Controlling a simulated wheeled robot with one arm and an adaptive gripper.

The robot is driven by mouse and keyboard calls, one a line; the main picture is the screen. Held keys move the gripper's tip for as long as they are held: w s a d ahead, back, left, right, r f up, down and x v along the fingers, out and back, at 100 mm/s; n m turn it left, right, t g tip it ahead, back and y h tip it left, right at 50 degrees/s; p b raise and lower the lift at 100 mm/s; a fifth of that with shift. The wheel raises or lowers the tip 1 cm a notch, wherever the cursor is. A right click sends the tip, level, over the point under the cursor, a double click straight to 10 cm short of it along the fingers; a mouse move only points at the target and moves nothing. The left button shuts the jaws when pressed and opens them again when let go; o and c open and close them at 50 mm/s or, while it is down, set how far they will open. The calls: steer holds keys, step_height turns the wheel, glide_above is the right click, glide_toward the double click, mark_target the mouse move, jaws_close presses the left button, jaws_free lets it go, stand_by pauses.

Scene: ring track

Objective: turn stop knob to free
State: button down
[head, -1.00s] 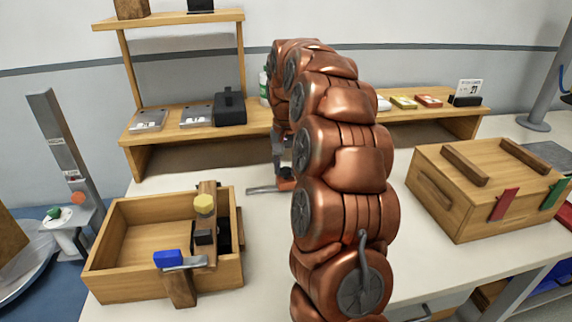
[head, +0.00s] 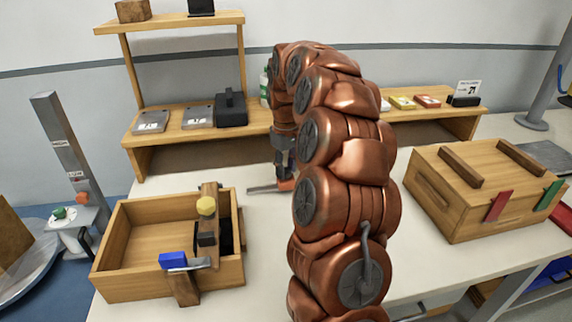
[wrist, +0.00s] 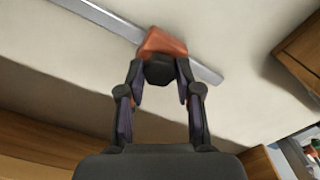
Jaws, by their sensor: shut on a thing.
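A thin grey metal rail (head: 262,189) lies on the white table, and an orange-red block (head: 287,185) sits on it. The wrist view shows the rail (wrist: 203,72) running at a slant behind the orange block (wrist: 163,43). A dark knob (wrist: 158,73) on the near side of the block is between the fingertips of my gripper (wrist: 161,80). My gripper is shut on this knob. In the head view my gripper (head: 284,160) points down at the block, partly hidden by my copper arm. The knob's marking and exact angle cannot be read.
A closed wooden box (head: 437,213) stands at right. Wooden shelves (head: 205,136) line the back. The tabletop around the rail is mostly clear.

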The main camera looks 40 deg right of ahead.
mark_target(286, 170)
steer(key=shift+n+p, duration=0.3)
steer(key=shift+n, duration=0.9)
steer(key=c, duration=0.8)
jaws_free()
steer(key=shift+o, duration=0.2)
steer(key=shift+r, duration=0.1)
step_height(286, 170, up, 12)
